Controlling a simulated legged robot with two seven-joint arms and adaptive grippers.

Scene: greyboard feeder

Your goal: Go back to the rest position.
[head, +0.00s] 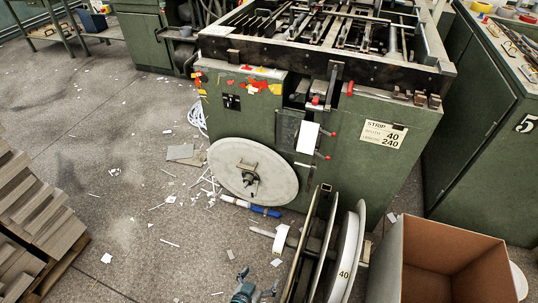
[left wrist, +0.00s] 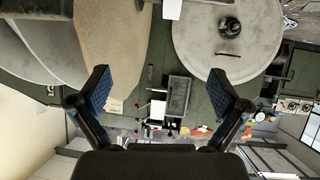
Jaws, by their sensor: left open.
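My left gripper (head: 258,283) shows at the bottom edge of the head view, below the green machine (head: 378,150). It is open, with nothing between its fingers. In the left wrist view the two blue-padded fingers of the left gripper (left wrist: 161,94) stand wide apart, with the machine upside down beyond them. My right gripper is in neither view.
A grey disc (head: 252,170) is on the machine's front. Reels on a stand (head: 343,250) are close right of my left gripper, with an open cardboard box (head: 440,262) beyond. Stacked greyboard (head: 35,215) lies at left. The littered floor (head: 130,190) between is otherwise free.

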